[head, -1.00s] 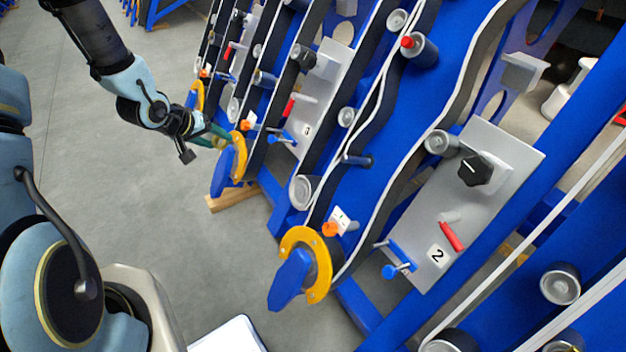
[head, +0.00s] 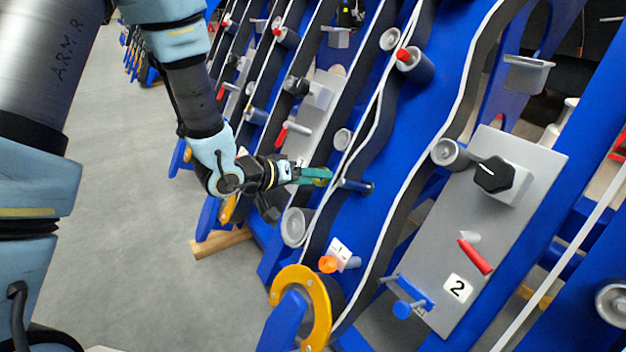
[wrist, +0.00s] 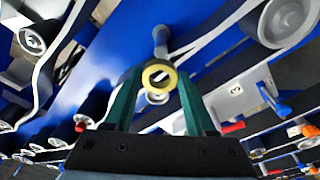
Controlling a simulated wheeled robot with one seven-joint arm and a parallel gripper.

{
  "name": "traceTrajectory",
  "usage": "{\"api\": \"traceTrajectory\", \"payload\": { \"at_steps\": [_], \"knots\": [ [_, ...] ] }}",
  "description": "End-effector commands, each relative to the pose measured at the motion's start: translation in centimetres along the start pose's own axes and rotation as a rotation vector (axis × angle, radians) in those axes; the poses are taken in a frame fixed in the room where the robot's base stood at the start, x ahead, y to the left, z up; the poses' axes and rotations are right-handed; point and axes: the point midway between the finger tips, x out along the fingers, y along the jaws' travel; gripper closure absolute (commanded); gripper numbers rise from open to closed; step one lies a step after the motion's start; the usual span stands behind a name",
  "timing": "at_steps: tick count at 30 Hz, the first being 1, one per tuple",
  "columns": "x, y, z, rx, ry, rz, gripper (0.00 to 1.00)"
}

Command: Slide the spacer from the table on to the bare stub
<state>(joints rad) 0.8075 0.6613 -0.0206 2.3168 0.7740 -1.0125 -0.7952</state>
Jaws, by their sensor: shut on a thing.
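My gripper (head: 316,176) has green fingers, which also show in the wrist view (wrist: 158,85). They are shut on the spacer (wrist: 148,72), a yellow ring with an open hole facing the wrist camera. A bare stub (head: 358,187) sticks out of the blue panel just right of my fingertips in the head view. In the wrist view a grey stub (wrist: 160,36) shows just beyond the ring, slightly above its centre. The ring appears apart from the stub; the exact gap is hard to tell. The table is out of view.
Belts and grey rollers (head: 296,226) lie around the stub on the blue panel (head: 385,215). A yellow disc (head: 303,290) and an orange knob (head: 328,264) are below. A grey plate marked 2 (head: 470,235) stands to the right. Open floor lies left.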

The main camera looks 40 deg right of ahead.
Motion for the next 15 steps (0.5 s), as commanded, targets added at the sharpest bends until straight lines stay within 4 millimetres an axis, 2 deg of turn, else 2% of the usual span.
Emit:
{"api": "traceTrajectory", "payload": {
  "at_steps": [5, 15],
  "knots": [
    [0.0, 0.0, 0.3, 0.000, -0.002, 0.003, 1.00],
    [3.5, -0.1, 0.8, 0.000, -0.002, 0.003, 1.00]
  ]
}}
